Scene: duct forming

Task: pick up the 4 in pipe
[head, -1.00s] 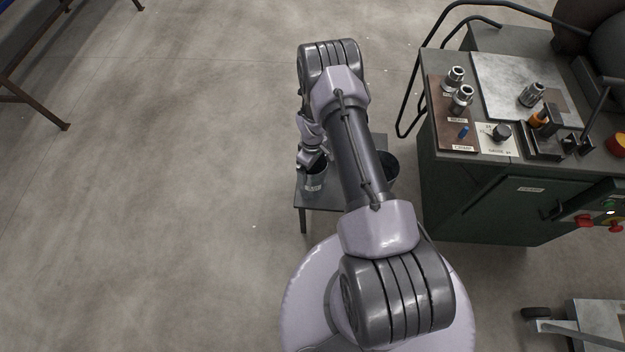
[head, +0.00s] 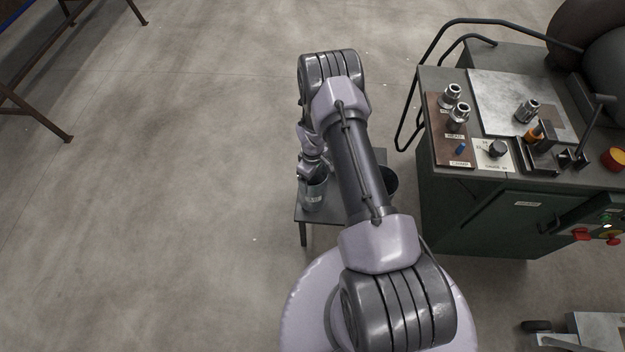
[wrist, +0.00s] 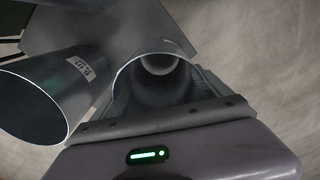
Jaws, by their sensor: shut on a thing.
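My gripper (wrist: 150,115) is shut on a grey metal pipe (wrist: 120,92), whose open round end faces the wrist camera. The size of this held pipe is not readable. A wider-looking grey pipe (wrist: 22,92) with a white label lies close to its left in the wrist view; I cannot read the label surely. In the head view my gripper (head: 311,170) is low over the small grey table, at a grey pipe (head: 312,192) with a white label. My arm hides part of the table, and I cannot tell whether the held pipe touches it.
The small table (head: 321,216) also bears a dark round open thing (head: 389,179), partly behind my arm. A green machine bench (head: 480,205) with metal fittings (head: 457,113) and a bent tube rail (head: 420,75) stands to the right.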

